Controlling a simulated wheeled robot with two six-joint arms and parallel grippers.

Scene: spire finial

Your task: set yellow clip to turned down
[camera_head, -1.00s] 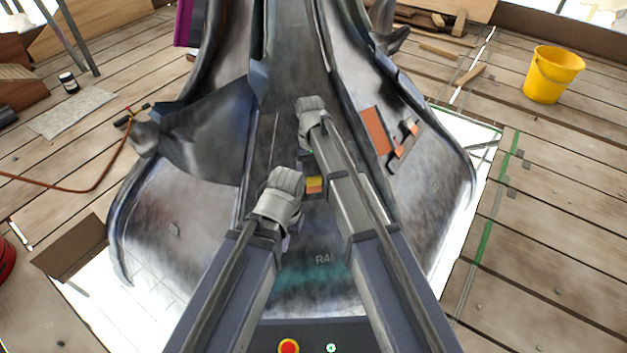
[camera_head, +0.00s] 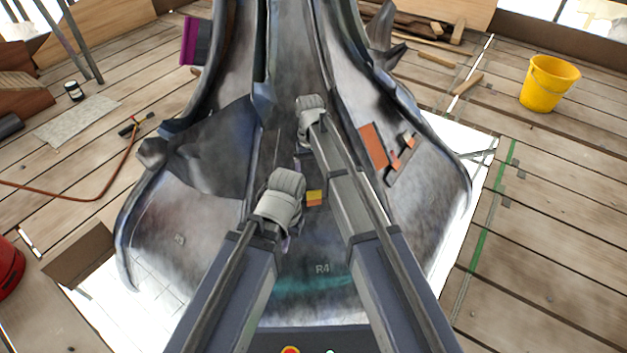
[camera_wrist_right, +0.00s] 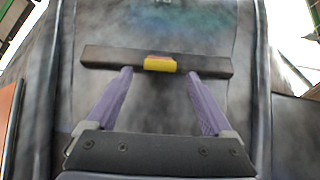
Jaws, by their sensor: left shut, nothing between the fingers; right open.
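The yellow clip (camera_head: 314,194) is a small block with an orange part, seen in the head view between my two arms on the grey metal spire. In the right wrist view the yellow clip (camera_wrist_right: 160,65) sits at the middle of a dark horizontal bar (camera_wrist_right: 105,57). My right gripper (camera_wrist_right: 159,73) is open, its two purple fingers on either side of the clip; contact with the bar cannot be told. In the head view my right gripper (camera_head: 312,112) is the upper one. My left gripper (camera_head: 279,198) is shut and empty, left of the clip, its fingertips mostly hidden.
The spire (camera_head: 215,215) fills the middle. An orange panel (camera_head: 373,146) and small orange parts (camera_head: 402,150) sit on its right side. A yellow bucket (camera_head: 549,84) stands on the plank floor at right. A red hose (camera_head: 95,185) lies at left.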

